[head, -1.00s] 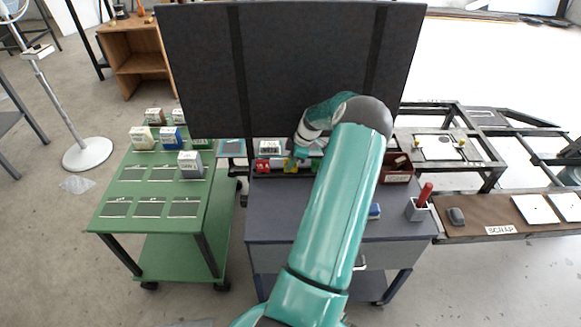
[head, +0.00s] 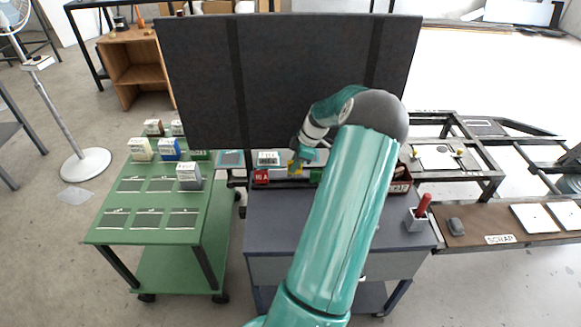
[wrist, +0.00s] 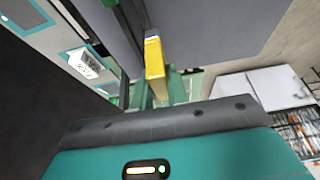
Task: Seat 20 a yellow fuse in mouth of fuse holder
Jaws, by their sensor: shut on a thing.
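My gripper (head: 296,160) is shut on a yellow fuse (head: 294,168) above the back of the dark grey cart. In the wrist view the yellow fuse (wrist: 154,57) sticks out from between the green fingers of my gripper (wrist: 158,90). A white labelled block (head: 268,158) stands on a teal-edged plate behind the cart; it also shows in the wrist view (wrist: 83,63). I cannot tell which part is the fuse holder, and its mouth is not clearly visible.
A red labelled block (head: 261,177) and a green block (head: 316,175) stand beside the fuse on the cart (head: 270,212). A tall dark panel (head: 300,75) rises behind. A green cart (head: 215,225) with several labelled boxes stands left. A red pen (head: 423,204) stands in a cup.

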